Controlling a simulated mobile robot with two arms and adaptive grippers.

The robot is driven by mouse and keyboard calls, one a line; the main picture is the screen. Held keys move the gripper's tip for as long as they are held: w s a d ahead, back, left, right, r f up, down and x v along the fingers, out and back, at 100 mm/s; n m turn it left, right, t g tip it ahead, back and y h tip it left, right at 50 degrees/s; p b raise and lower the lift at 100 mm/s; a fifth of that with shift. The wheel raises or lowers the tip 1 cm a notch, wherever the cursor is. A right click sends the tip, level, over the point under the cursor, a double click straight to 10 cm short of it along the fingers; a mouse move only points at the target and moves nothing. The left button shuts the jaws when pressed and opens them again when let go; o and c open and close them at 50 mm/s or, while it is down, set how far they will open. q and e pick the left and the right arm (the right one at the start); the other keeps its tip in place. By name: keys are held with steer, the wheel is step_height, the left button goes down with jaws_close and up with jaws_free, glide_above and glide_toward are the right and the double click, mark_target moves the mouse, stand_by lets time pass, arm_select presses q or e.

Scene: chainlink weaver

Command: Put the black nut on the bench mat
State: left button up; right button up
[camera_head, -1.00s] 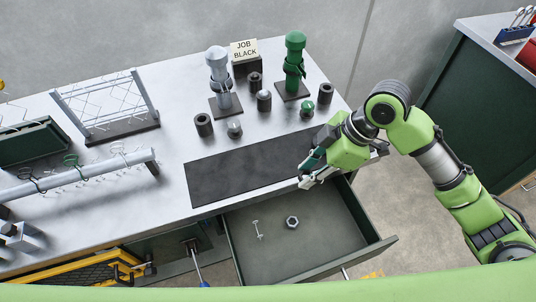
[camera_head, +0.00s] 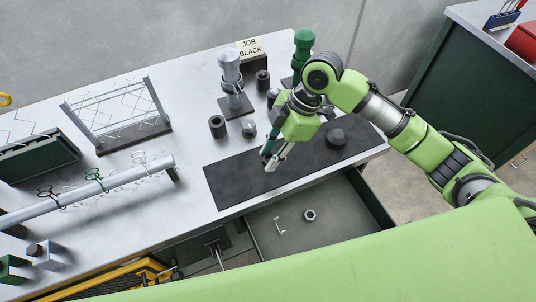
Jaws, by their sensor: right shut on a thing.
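The black bench mat (camera_head: 235,190) lies along the bench's front edge. My right gripper (camera_head: 268,164) points down over the left-middle part of the mat, its fingers close to the surface. It is shut on a small dark thing, taken to be the black nut, which barely shows against the dark mat and between the fingers. I cannot tell whether it touches the mat. A dark round object (camera_head: 336,138) sits on the right part of the mat. My left gripper is not in view.
The open drawer (camera_head: 262,237) below holds a pale nut (camera_head: 310,215) and a small link (camera_head: 280,226). Behind the mat stand a grey post (camera_head: 231,80), a green post (camera_head: 303,45) and dark cylinders (camera_head: 217,126). A hook rail (camera_head: 120,180) is at left.

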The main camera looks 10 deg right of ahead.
mark_target(263, 167)
steer(key=w+f, duration=0.3)
steer(key=shift+f, duration=0.2)
step_height(263, 167, down, 2)
steer(key=shift+f+p, duration=0.1)
steer(key=shift+p, duration=0.8)
steer(key=shift+f, duration=0.6)
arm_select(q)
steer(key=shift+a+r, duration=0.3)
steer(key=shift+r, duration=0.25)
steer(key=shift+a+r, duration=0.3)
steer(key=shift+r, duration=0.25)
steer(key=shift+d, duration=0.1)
arm_select(e)
steer(key=o, duration=1.1)
steer(key=shift+f, duration=0.15)
